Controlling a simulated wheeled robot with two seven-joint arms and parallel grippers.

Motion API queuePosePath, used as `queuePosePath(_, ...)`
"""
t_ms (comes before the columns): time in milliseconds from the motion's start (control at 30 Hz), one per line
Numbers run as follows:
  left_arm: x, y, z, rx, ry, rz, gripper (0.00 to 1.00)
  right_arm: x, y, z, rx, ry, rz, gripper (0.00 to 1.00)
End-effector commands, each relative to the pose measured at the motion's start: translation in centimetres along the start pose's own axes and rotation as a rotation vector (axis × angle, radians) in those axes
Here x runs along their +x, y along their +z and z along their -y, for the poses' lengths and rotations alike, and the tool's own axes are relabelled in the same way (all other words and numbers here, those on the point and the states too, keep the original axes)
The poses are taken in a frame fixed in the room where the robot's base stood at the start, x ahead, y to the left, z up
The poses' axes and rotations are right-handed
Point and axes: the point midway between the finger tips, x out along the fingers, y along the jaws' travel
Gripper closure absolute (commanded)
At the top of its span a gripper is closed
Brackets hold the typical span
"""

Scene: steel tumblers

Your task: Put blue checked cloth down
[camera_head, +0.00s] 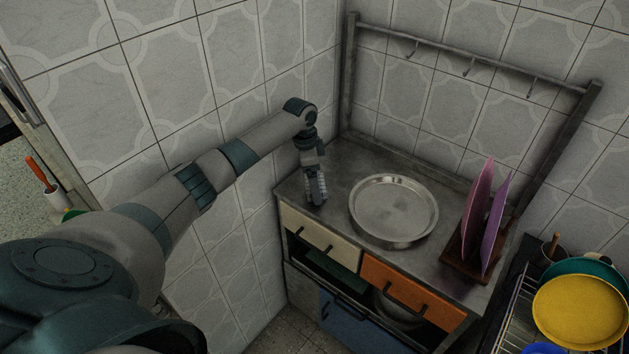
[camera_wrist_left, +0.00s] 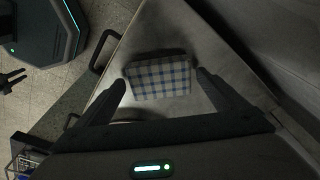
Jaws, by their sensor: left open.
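The blue checked cloth (camera_wrist_left: 160,76) is a small folded rectangle of blue and white checks in the left wrist view. It lies on a light grey surface between the two fingertips of my left gripper (camera_wrist_left: 162,82). The fingers are spread, one on each side of the cloth. In the head view my left gripper (camera_head: 316,190) points down at the left end of the steel counter (camera_head: 345,155). I cannot make out the cloth clearly there.
A round steel plate (camera_head: 394,208) lies right of my left gripper. A rack (camera_head: 468,262) holds upright pink and purple plates (camera_head: 493,222) farther right.

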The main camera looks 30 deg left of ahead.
Motion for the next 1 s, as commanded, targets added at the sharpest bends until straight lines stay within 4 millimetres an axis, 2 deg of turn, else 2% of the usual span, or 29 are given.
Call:
queuePosePath(33,-0.8,0.0,0.0,0.000,0.000,0.000,0.08,-0.8,-0.1,0.0,0.000,0.000,0.000,0.69)
queuePosePath(600,-7.6,-0.1,0.0,0.000,0.000,-0.001,0.08,-7.2,-0.5,-0.7,-0.003,0.006,0.001,0.69)
queuePosePath(800,-9.7,-0.1,0.1,0.000,-0.001,-0.001,0.08,-8.8,-0.7,-0.8,-0.004,0.006,0.001,0.69)
queuePosePath(1000,-11.1,0.0,0.0,0.001,0.000,0.000,0.08,-9.4,-0.7,-0.8,-0.004,0.006,0.001,0.69)
